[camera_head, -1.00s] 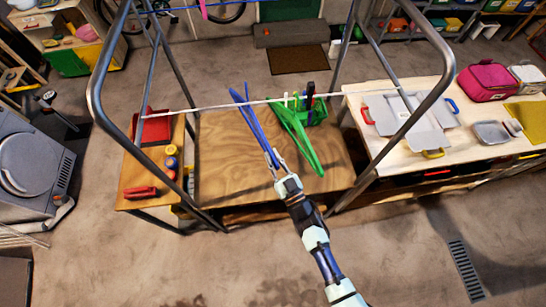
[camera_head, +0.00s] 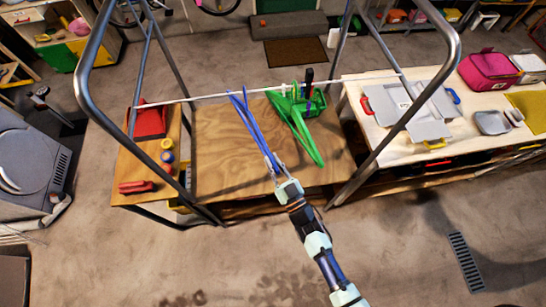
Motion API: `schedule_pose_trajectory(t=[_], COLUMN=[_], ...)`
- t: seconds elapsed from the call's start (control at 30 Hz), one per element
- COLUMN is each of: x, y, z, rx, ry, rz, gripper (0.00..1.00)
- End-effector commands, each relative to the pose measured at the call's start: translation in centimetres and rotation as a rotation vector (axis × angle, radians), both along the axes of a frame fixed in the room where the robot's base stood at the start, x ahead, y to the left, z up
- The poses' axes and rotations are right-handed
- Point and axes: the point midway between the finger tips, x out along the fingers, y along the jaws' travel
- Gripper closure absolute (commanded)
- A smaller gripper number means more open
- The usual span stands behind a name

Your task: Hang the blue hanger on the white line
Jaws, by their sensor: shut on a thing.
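My gripper (camera_head: 274,168) is shut on the lower end of the blue hanger (camera_head: 252,128). The hanger rises up and left from the fingers, seen nearly edge-on as two thin bars. Its upper end overlaps the white line (camera_head: 205,96) in the picture. I cannot tell whether its hook is over, touching or apart from the line. The white line runs across the metal frame from left to right. A green hanger (camera_head: 310,143) is just right of the blue one, its upper end near the line.
The grey tubular frame (camera_head: 85,88) stands on both sides. Behind the hangers are a wooden top (camera_head: 215,150) and a green basket (camera_head: 318,103). A red box (camera_head: 150,122) is left; a bench (camera_head: 375,135) with trays and a pink bag (camera_head: 488,76) is right.

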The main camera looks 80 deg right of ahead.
Motion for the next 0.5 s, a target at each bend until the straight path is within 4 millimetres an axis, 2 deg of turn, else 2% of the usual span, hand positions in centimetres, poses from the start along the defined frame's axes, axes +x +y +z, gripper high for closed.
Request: schedule_pose_trajectory(t=[0.33,0.37,0.5], x=[0.01,0.01,0.01], y=[-0.01,-0.01,-0.01], z=[-0.19,-0.19,-0.19], rx=[-0.001,-0.001,0.000], ry=[-0.001,-0.001,0.000], rz=[0.000,0.000,0.000], gripper=[1.00,0.84,0.61])
